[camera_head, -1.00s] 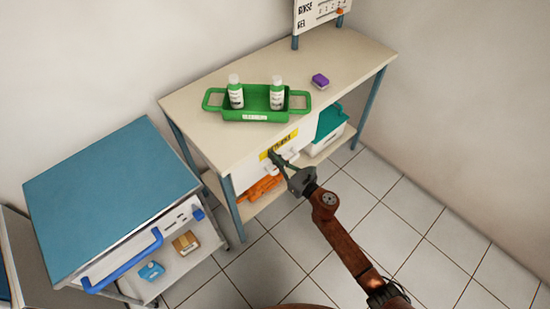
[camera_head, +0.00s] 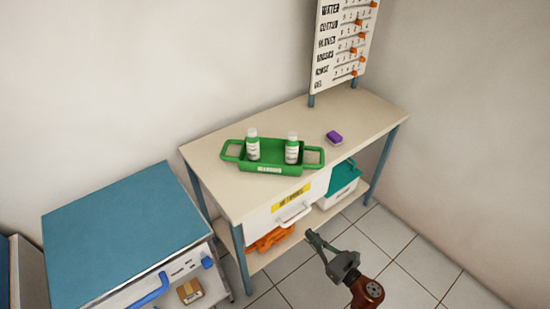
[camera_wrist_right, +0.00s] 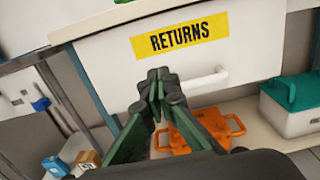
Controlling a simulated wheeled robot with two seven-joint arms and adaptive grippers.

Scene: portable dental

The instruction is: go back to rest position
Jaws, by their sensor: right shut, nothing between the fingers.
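My right gripper (camera_head: 318,240) is shut and empty in the head view, low in front of the table and apart from the drawer. It also shows in the right wrist view (camera_wrist_right: 160,78), with its fingers together. Behind it is a white drawer (camera_head: 276,221) with a yellow RETURNS label (camera_wrist_right: 189,36) and a white handle (camera_wrist_right: 205,83). The drawer looks shut. My left gripper is not in view.
The beige table (camera_head: 215,163) bears a green tray (camera_head: 272,169) with two white bottles and a purple item (camera_head: 334,138). Below are an orange item (camera_head: 268,239) and a teal-lidded box (camera_head: 341,183). A blue-topped cart (camera_head: 125,240) stands left. The floor at right is clear.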

